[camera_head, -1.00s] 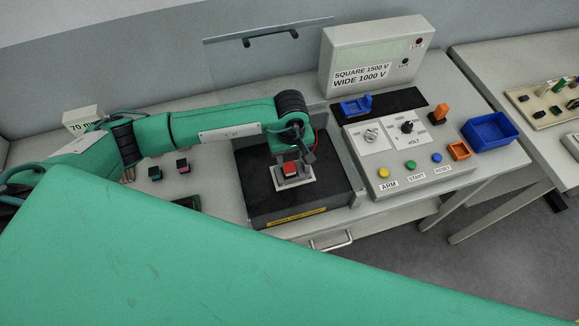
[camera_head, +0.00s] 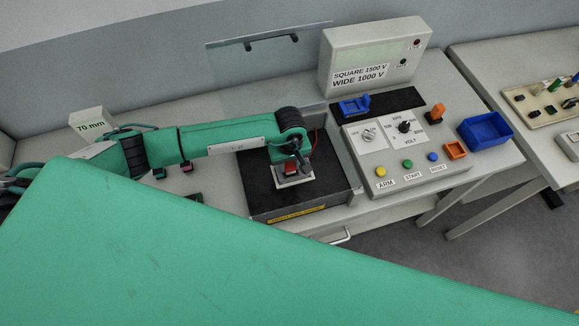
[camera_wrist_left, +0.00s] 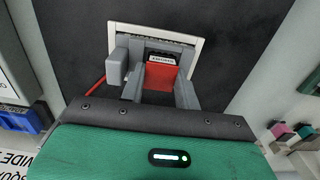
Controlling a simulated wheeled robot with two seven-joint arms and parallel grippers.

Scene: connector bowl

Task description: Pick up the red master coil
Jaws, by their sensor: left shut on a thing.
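The red master coil (camera_head: 291,168) sits over a pale plate (camera_head: 296,182) on the black-topped box. In the left wrist view the red coil (camera_wrist_left: 161,77) lies between the two grey fingers of my left gripper (camera_wrist_left: 160,85), with a dark labelled part at its far end. My left gripper (camera_head: 290,167) is shut on it from above. Whether the coil touches the plate or is lifted slightly cannot be told. My right gripper does not show.
The black-topped box (camera_head: 262,195) has a yellow label. A grey control panel (camera_head: 420,150) with buttons and knobs stands right of it. Blue bin (camera_head: 486,131), orange part (camera_head: 437,112) and blue holder (camera_head: 355,106) lie around. A "70 mm" block (camera_head: 92,123) stands left.

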